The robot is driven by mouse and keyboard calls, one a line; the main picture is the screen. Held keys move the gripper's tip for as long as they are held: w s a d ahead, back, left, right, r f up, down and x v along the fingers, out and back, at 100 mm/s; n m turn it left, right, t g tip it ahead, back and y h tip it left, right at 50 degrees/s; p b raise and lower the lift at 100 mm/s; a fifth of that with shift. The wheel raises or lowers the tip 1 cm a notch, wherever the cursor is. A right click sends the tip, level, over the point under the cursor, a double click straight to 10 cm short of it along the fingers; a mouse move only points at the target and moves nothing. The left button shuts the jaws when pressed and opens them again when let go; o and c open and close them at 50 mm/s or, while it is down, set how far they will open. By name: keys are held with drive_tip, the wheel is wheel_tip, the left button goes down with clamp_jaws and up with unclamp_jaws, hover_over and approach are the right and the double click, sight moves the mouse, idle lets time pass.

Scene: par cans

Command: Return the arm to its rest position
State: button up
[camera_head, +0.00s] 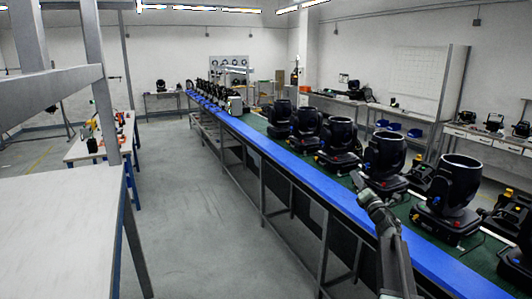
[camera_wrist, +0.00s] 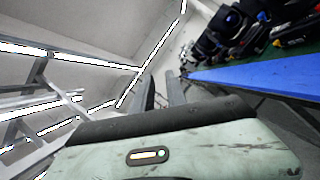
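My arm (camera_head: 392,245) rises from the lower right of the head view, in front of the blue-edged bench. Its upper end overlaps the bench edge in the picture. In the wrist view my gripper (camera_wrist: 161,84) shows two dark fingers with a clear gap between them. Nothing is seen between the fingers. The wrist camera is tilted, with ceiling lights at left and the bench at right. The gripper's fingertips are too small to make out in the head view.
A pale table (camera_head: 55,235) with a metal frame is at left. The grey floor (camera_head: 205,215) between is clear.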

drive_tip(key=s+a+f+m+g+h, duration=0.1)
drive_tip(key=a+f+m+g+h, duration=0.1)
drive_tip(key=a+f+m, duration=0.4)
drive_tip(key=s+a+f+m+g+h, duration=0.1)
drive_tip(key=a+f+m+h, duration=0.2)
drive_tip(key=a+m, duration=0.35)
drive_tip(key=s+a+f+m+g+b, duration=0.1)
drive_tip(key=s+a+f+m+g, duration=0.5)
drive_tip(key=f, duration=0.5)
drive_tip(key=s+a+f+m+g, duration=0.2)
drive_tip(key=s+f+m+g, duration=0.1)
drive_tip(key=s, duration=0.6)
drive_tip(key=s+a+f+m+g+y, duration=0.1)
drive_tip(key=s+a+f+m+g, duration=0.1)
drive_tip(key=s+f+g, duration=0.3)
drive_tip(key=s+a+f+m+g+y, duration=0.1)
drive_tip(key=s+f+m+g, duration=0.3)
drive_tip(key=s, duration=0.9)
drive_tip(key=shift+a+f+m, duration=0.25)
drive_tip(key=shift+a+m, duration=0.3)
drive_tip(key=shift+a, duration=0.05)
drive_tip(key=shift+d, duration=0.1)
